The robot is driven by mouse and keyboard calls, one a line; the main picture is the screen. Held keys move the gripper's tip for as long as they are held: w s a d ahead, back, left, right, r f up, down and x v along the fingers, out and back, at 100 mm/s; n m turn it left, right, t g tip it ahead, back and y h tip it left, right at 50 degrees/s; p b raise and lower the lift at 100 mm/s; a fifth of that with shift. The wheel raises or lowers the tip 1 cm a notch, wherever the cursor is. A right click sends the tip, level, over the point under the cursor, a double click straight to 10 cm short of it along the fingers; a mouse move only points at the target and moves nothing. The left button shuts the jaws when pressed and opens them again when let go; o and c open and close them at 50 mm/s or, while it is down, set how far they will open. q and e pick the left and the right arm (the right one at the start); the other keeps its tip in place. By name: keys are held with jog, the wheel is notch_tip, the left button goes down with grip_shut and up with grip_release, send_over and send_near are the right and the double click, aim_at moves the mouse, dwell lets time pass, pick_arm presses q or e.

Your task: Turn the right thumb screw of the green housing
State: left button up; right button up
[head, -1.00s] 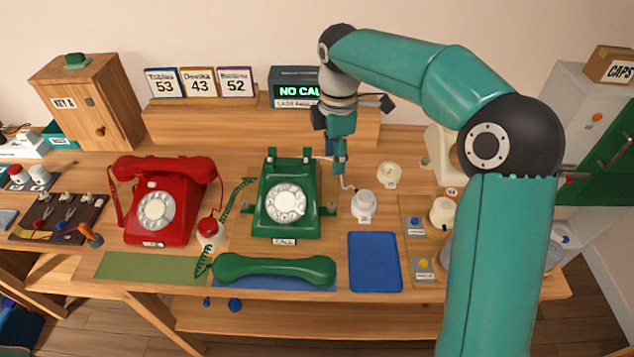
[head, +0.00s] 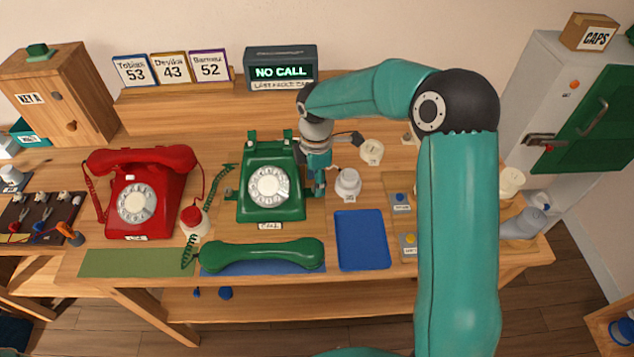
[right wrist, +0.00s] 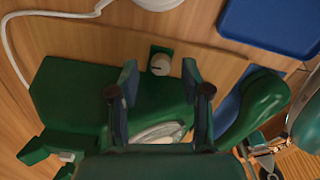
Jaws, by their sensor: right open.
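The green housing (head: 272,207) is the body of the green dial phone, standing on the table in the head view; it also shows in the right wrist view (right wrist: 70,95). Its right thumb screw (right wrist: 160,64) is a small pale round knob on a green tab beside the housing in the right wrist view. In the head view my right gripper hides it. My right gripper (head: 318,187) points down close to the housing's right side. In the right wrist view its open fingers (right wrist: 158,80) stand on either side of the screw's line, with nothing between them. My left gripper is out of view.
The green handset (head: 263,255) lies in front of the phone. A white jar (head: 348,184) stands close to the right of my right gripper. A blue tray (head: 362,240) lies front right. The red phone (head: 140,195) stands left.

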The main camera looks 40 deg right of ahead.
jog(key=shift+s+f, duration=0.1)
jog(key=shift+f, duration=0.75)
jog(key=shift+c, duration=0.2)
grip_shut()
jog(key=shift+d, duration=0.15)
